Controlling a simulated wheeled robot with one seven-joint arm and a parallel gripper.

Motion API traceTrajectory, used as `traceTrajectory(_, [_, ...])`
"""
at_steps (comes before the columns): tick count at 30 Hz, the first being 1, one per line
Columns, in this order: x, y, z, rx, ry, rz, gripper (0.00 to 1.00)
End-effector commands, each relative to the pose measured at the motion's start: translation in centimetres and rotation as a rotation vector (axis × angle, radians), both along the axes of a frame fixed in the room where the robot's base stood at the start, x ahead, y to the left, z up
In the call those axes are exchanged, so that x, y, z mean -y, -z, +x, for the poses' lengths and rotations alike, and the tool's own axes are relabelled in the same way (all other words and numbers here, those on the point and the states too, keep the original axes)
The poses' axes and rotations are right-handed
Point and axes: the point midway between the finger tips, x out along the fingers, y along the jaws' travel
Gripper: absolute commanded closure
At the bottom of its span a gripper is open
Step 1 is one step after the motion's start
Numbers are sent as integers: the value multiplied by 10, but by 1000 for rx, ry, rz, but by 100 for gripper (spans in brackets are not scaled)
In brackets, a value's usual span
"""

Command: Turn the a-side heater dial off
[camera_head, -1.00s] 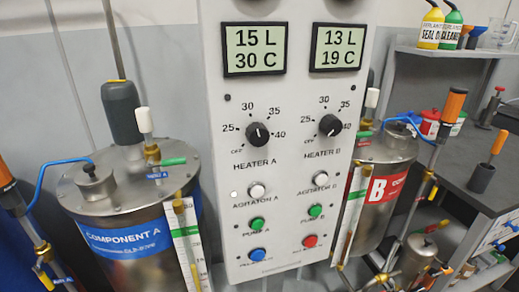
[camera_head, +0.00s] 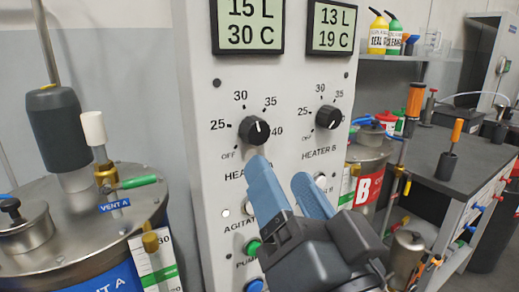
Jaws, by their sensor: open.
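The heater A dial (camera_head: 254,130) is a black round knob on the white control panel (camera_head: 205,120). Its white mark points roughly upward, between 30 and 35; OFF is printed at its lower left. My gripper (camera_head: 280,170) has two blue fingers, open and with nothing between them. It is in front of the panel, just below and right of the heater A dial. The left fingertip appears close under the dial; I cannot tell the depth gap. The gripper partly hides the HEATER A label and the controls below.
The heater B dial (camera_head: 328,117) is on the same panel to the right. The A display (camera_head: 248,22) reads 15 L and 30 C. A green button (camera_head: 253,248) is low on the panel. The component A tank (camera_head: 70,230) stands left and the B tank (camera_head: 366,160) right.

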Motion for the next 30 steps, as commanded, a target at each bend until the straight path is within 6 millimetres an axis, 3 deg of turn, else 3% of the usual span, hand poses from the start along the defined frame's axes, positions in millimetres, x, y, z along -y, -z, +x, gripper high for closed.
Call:
traceTrajectory(18, [-27, -26, 63, 1, -2, 3, 37])
traceTrajectory(30, [-29, -27, 68, 2, -2, 3, 40])
